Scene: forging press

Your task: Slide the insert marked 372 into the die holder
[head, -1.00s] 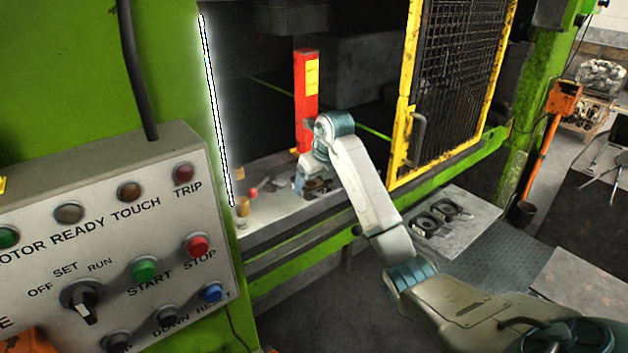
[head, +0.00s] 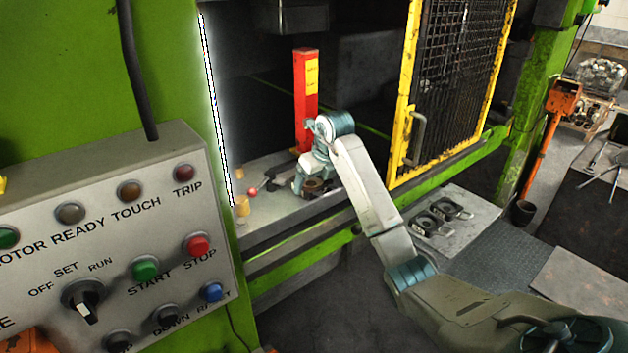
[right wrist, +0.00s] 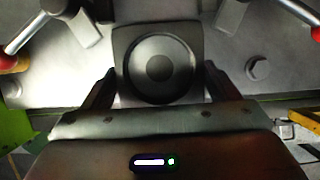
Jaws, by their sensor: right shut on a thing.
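My right gripper (head: 311,187) reaches over the press bed. In the right wrist view the right gripper (right wrist: 158,88) has its fingers on both sides of a dark square insert (right wrist: 160,66) with a round stepped recess, and is shut on it. In the head view the insert (head: 316,184) is partly hidden by the gripper. No number is readable on it. I cannot tell which part of the bed is the die holder, or whether the insert touches it. Two similar dark blocks (head: 424,223) lie on a grey plate outside the press. My left gripper is not in view.
A red post (head: 305,105) with a yellow label stands behind the gripper. The yellow mesh guard (head: 410,125) is to its right. Metal levers (right wrist: 36,32) with coloured ends flank the insert. A bolt head (right wrist: 258,68) is at right. The control panel (head: 120,240) fills the left foreground.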

